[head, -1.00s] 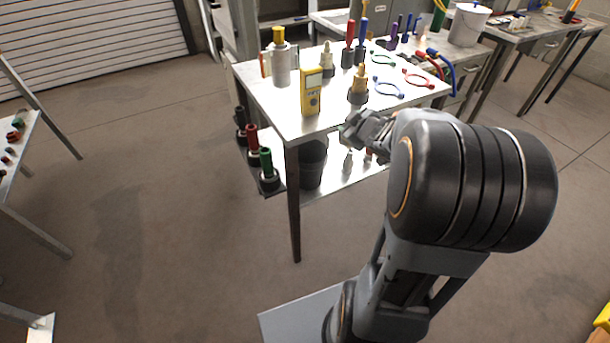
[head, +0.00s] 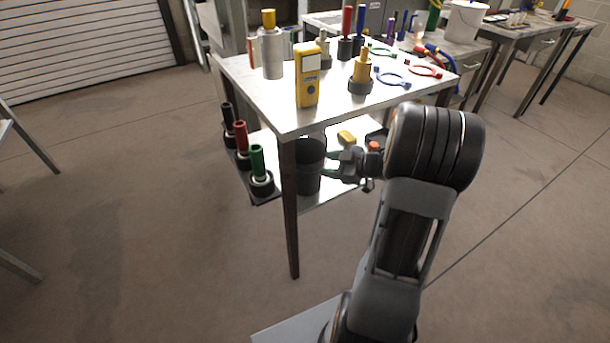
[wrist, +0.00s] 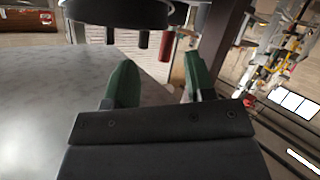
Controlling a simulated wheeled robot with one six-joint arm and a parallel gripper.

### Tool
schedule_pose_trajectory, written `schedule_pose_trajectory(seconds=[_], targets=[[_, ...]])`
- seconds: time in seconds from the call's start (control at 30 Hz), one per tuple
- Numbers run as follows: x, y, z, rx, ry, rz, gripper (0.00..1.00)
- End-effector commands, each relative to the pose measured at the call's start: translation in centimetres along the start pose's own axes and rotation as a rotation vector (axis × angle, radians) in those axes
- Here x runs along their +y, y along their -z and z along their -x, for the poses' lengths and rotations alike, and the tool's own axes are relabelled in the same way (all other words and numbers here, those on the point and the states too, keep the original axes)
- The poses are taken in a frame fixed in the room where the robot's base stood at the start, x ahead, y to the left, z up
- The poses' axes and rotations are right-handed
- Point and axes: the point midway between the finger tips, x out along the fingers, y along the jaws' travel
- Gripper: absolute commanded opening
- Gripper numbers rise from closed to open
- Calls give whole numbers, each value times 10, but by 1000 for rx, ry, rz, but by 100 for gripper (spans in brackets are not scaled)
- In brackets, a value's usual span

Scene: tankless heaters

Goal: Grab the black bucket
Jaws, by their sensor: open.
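The black bucket (head: 308,170) stands upright on the lower shelf of the metal table, behind the near table leg, which hides part of its left side. My gripper (head: 333,167) is under the tabletop, just right of the bucket, with its green fingers pointing left toward it. In the wrist view my gripper (wrist: 157,78) is open, with nothing between the fingers. A dark rounded form, seemingly the bucket (wrist: 125,12), crosses the top of that view beyond the fingertips. I cannot tell whether a finger touches it.
The near table leg (head: 290,215) is close to the bucket's left side. Black, red and green-handled tools (head: 257,163) stand left of it. The tabletop (head: 300,122) above holds a yellow meter (head: 307,78) and several tools. A yellow item (head: 347,138) lies on the lower shelf.

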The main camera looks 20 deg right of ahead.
Motion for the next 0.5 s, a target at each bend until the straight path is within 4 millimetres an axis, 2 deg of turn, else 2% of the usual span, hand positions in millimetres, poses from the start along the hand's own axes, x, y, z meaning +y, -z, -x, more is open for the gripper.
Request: schedule_pose_trajectory(seconds=[0.1, 0.33, 0.5], targets=[[-1, 0, -13, 1, 2, 2, 50], [-1, 0, -26, 1, 3, 3, 50], [-3, -1, -51, 2, 6, 3, 50]])
